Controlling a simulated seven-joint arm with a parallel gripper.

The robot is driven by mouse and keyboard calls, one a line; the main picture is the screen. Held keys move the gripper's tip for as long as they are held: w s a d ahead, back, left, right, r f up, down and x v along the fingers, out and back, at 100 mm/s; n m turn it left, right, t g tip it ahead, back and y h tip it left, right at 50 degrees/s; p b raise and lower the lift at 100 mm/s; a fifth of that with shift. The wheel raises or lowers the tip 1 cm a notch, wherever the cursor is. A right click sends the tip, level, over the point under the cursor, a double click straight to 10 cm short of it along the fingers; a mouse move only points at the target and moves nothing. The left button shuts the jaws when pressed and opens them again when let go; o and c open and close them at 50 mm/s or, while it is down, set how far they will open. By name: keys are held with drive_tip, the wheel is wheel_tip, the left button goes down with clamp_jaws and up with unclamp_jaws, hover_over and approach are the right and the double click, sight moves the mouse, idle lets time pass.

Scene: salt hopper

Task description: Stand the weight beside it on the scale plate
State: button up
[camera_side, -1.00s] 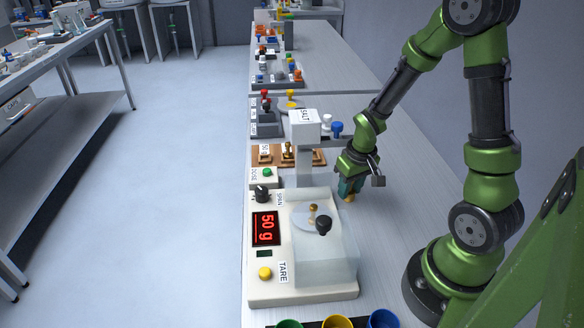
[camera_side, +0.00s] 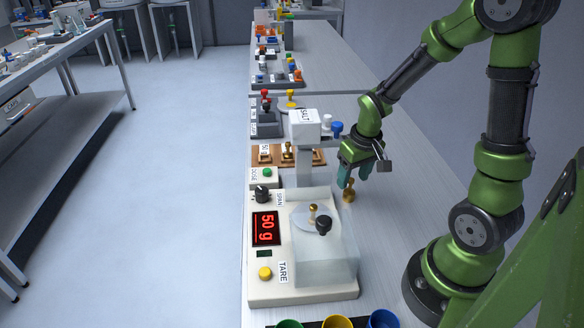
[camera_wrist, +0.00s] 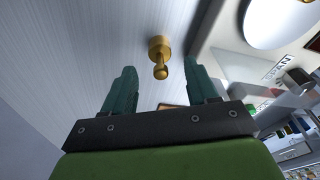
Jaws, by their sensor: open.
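A brass weight (camera_side: 349,192) stands on the bench just right of the scale. In the wrist view it (camera_wrist: 159,47) shows between and a little beyond the two teal fingertips. My gripper (camera_side: 355,172) is open and empty, above the weight and clear of it. The scale (camera_side: 262,289) reads 50 g. Its round plate (camera_side: 298,222) bears another brass weight (camera_side: 313,210). The plate also shows at the top right of the wrist view (camera_wrist: 280,18).
The white SALT hopper (camera_side: 304,124) rises behind the plate. A wooden weight rack (camera_side: 318,158) sits farther back. Several coloured cups line the front edge.

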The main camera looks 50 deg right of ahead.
drive_tip(key=s+a+r+t, duration=0.1)
drive_tip(key=a+r, duration=0.2)
drive_tip(key=r, duration=0.4)
drive_tip(key=a+r+t, duration=0.1)
drive_tip(key=a+r, duration=0.3)
drive_tip(key=r, duration=0.3)
drive_tip(key=shift+s+a+t+y, duration=0.3)
drive_tip(key=shift+s+t+y, duration=0.1)
drive_tip(key=shift+o, duration=0.4)
drive_tip(key=s+a+r+t+y, duration=0.1)
drive_tip(key=s+a+r+t, duration=0.1)
drive_tip(key=a, duration=0.5)
wheel_tip(320, 180, up, 3)
drive_tip(key=shift+s+f+t+y, duration=0.1)
drive_tip(key=shift+s+t+y, duration=0.3)
drive_tip(key=shift+s, duration=0.4)
drive_tip(key=shift+d, duration=0.1)
